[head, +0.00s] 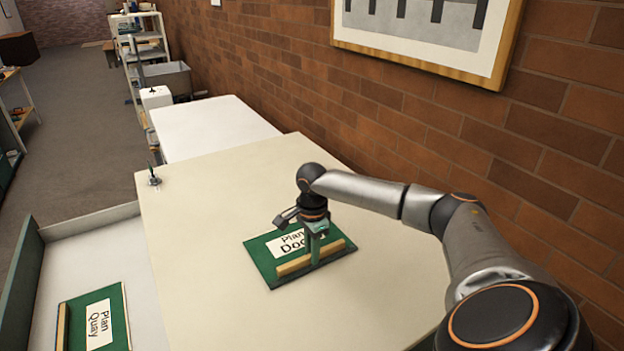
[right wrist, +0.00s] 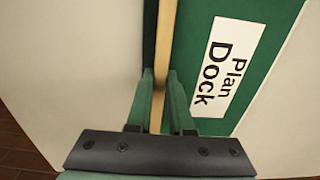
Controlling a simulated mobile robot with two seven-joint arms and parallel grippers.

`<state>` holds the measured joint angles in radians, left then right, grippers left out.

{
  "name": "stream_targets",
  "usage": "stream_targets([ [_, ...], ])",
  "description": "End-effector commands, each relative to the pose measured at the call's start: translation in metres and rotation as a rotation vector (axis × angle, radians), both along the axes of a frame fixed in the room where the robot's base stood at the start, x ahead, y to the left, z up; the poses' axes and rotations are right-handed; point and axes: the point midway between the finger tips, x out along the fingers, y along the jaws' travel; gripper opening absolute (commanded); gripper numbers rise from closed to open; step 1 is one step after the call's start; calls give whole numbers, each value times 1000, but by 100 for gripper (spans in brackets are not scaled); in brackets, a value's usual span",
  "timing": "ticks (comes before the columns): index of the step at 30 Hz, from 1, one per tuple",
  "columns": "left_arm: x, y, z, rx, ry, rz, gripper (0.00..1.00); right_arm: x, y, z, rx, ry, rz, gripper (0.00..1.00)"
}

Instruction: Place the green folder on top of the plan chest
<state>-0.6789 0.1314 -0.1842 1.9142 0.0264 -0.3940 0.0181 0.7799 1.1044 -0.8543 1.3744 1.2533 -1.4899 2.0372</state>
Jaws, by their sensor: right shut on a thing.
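A green folder (head: 262,262) with a white "Plan Dock" label and a pale wooden strip along one edge is over the cream top of the plan chest (head: 210,220). It looks flat against the top; a small gap cannot be ruled out. My right gripper (head: 316,257) points down and is shut on the folder's wooden strip. In the right wrist view the fingers (right wrist: 160,92) stand on both sides of the strip (right wrist: 166,45), with the label on the right. A second green folder (head: 75,322), labelled "Plan Quay", lies in the open drawer (head: 45,275). My left gripper is out of view.
A small metal object with a green part (head: 154,179) stands at the chest top's far left corner. A white surface (head: 210,127) adjoins behind. A brick wall (head: 440,130) with a framed picture (head: 420,30) runs along the right. The top around the folder is clear.

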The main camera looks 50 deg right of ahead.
Motion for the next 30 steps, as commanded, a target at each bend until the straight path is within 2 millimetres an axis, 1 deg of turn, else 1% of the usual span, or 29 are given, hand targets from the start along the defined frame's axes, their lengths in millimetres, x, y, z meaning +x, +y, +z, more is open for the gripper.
stream_targets([
  [8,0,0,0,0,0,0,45,0,0,-2,0,0,0,0],
  [9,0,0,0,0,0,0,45,0,0,-3,0,1,0,23],
  [16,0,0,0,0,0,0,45,0,0,-2,0,0,0,49],
  [25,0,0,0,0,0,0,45,0,0,1,-1,-1,0,49],
  [28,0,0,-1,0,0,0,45,1,0,10,-1,-2,-1,49],
  [30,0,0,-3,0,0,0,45,1,0,21,0,-4,0,49],
])
